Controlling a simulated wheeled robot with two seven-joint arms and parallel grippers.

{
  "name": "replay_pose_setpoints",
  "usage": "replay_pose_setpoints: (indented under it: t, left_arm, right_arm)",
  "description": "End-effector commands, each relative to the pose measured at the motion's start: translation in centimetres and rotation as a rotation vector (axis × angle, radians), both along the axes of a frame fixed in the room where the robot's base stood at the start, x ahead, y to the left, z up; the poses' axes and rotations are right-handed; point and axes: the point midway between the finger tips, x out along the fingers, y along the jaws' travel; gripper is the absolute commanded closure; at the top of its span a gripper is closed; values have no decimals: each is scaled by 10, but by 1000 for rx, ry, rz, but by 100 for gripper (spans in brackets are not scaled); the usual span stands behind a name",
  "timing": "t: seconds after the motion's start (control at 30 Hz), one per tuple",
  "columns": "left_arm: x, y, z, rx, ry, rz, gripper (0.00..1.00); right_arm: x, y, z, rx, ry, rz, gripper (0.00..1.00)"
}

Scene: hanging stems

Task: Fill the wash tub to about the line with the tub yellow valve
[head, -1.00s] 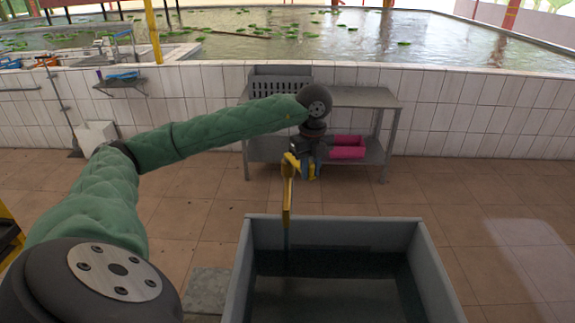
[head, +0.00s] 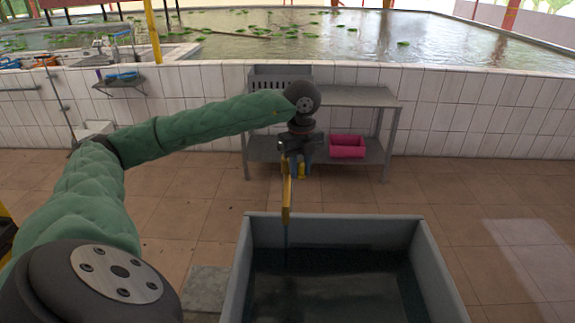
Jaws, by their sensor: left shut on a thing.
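The wash tub (head: 433,270) is a grey rectangular basin at the bottom centre of the head view, with dark water in it. No fill line can be made out. A yellow pipe (head: 286,200) stands at its far left side, and a thin stream (head: 286,236) drops from its lower end into the tub. My left gripper (head: 300,168) is beyond the tub's far rim, pointing down and shut on the tub yellow valve (head: 301,171). Only a small yellow part of the valve shows between and below the fingers. My right gripper is out of view.
A grey metal table (head: 360,97) stands against the white tiled wall, with a grey crate (head: 268,78) on top and a pink bin (head: 347,147) on its lower shelf. The tiled floor to the right is clear. A pond lies behind the wall.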

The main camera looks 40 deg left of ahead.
Motion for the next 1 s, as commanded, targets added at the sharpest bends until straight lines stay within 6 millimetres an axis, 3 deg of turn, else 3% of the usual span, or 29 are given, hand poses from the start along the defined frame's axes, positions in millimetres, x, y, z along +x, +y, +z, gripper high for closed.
replay_pose_setpoints:
  t: [0.17,0.57,1.0]
  left_arm:
    - [-10,6,-1,2,2,2,93]
    - [-11,7,-1,2,2,3,92]
    - [-33,30,-1,4,0,5,88]
  right_arm:
    - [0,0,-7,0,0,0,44]
    - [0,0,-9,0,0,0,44]
    - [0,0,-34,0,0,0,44]
